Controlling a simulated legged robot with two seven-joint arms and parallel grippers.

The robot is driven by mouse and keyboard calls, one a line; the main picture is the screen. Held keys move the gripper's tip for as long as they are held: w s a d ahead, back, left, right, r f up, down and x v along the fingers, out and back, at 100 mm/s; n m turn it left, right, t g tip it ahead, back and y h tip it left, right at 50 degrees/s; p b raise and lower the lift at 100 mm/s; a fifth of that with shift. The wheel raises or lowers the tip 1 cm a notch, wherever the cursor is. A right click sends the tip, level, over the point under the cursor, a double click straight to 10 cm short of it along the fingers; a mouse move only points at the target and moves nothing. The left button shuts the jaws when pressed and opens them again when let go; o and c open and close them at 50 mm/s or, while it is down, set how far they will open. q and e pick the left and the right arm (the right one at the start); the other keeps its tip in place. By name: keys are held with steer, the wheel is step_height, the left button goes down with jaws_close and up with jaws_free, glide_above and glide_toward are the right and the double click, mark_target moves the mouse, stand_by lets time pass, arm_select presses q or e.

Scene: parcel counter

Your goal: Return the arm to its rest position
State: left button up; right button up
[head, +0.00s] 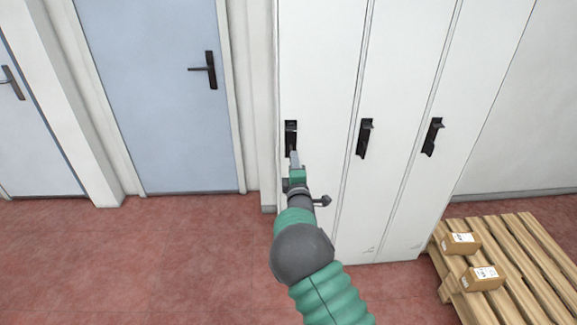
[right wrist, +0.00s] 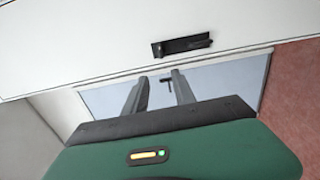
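My right arm reaches up from the bottom of the head view, and its gripper (head: 294,155) points at the leftmost locker handle (head: 290,136). In the head view the fingertips overlap the lower end of this black handle. In the right wrist view the two grey fingers (right wrist: 160,76) stand apart with nothing between them. A black locker handle (right wrist: 182,46) lies beyond the fingertips there, with a visible gap. My left gripper is in neither view.
White lockers (head: 318,60) with black handles stand ahead. A blue door (head: 150,90) is to their left. A wooden pallet (head: 535,245) with two small cartons, one here (head: 482,278), lies at the right. The red floor (head: 130,260) at the left is clear.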

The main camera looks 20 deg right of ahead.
steer(key=s+a+f+m+g+y, duration=0.1)
steer(key=s+m+g, duration=0.4)
steer(key=s, duration=0.9)
steer(key=s+a+f+m+g+y, duration=0.2)
steer(key=s+a+f+m+g, duration=0.2)
steer(key=s, duration=1)
steer(key=s+a+f+m+g+y, duration=0.1)
steer(key=s+a+f+m+g, duration=0.2)
steer(key=s, duration=1.1)
step_height(320, 180, down, 2)
steer(key=m+g, duration=0.2)
steer(key=m, duration=0.1)
steer(key=shift+g+y, duration=0.3)
steer(key=shift+g, duration=0.1)
steer(key=shift+s+d+f, duration=0.1)
steer(key=shift+d, duration=0.05)
